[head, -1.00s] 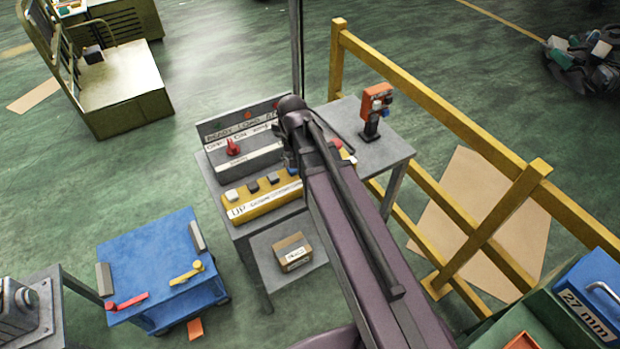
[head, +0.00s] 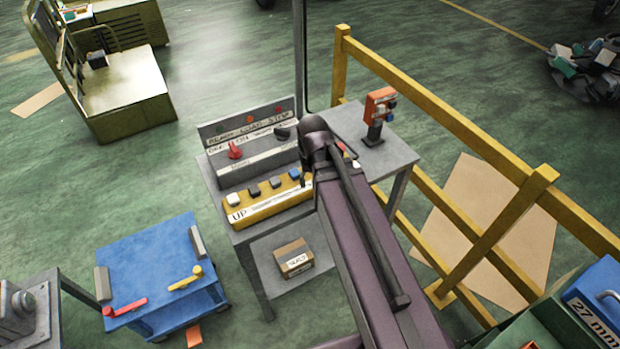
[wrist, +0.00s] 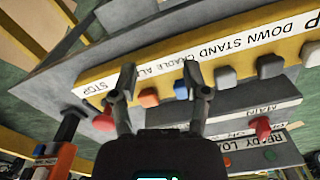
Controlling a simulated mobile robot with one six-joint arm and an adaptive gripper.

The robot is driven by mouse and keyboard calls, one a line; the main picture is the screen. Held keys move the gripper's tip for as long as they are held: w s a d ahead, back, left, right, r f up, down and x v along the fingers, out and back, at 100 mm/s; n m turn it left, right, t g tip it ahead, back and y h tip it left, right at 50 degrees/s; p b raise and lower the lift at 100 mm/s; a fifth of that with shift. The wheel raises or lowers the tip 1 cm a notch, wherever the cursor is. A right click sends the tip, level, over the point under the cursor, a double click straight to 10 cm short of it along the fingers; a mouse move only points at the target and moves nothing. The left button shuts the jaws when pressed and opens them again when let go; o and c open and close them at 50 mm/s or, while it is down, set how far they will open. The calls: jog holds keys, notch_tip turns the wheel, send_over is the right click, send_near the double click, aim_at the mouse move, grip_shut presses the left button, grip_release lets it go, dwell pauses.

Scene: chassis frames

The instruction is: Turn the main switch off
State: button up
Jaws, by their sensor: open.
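The main switch is a red knob (head: 235,150) on the grey control box (head: 230,172), beside an OFF/ON label. Its exact setting is hard to tell. In the wrist view the red knob (wrist: 262,128) appears upside down near the MAIN label, right of my gripper's fingers and apart from them. My gripper (wrist: 159,82) is open and empty, with its fingers over the yellow button box (wrist: 165,66). In the head view my arm hides most of my gripper.
A dark knob (head: 282,132) sits right of the red one. The yellow box (head: 262,206) carries several buttons in front, including a red one (wrist: 103,120) by STOP. An orange device (head: 378,108) stands at the table's right. A yellow railing (head: 450,115) runs behind.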

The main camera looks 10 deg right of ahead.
jog(key=w+a+r+n+p, duration=0.2)
jog(key=w+a+r+p, duration=0.3)
jog(key=w+a, duration=0.5)
notch_tip(320, 180, up, 5)
jog(key=n+p, duration=0.2)
jog(key=p, duration=0.3)
send_over(233, 146)
jog(key=shift+s+r, duration=0.1)
jog(key=shift+r, duration=0.05)
jog(key=shift+f, duration=0.2)
notch_tip(233, 146, down, 13)
jog(key=b, duration=1.3)
jog(key=shift+f, duration=0.2)
jog(key=shift+b, duration=0.3)
grip_shut()
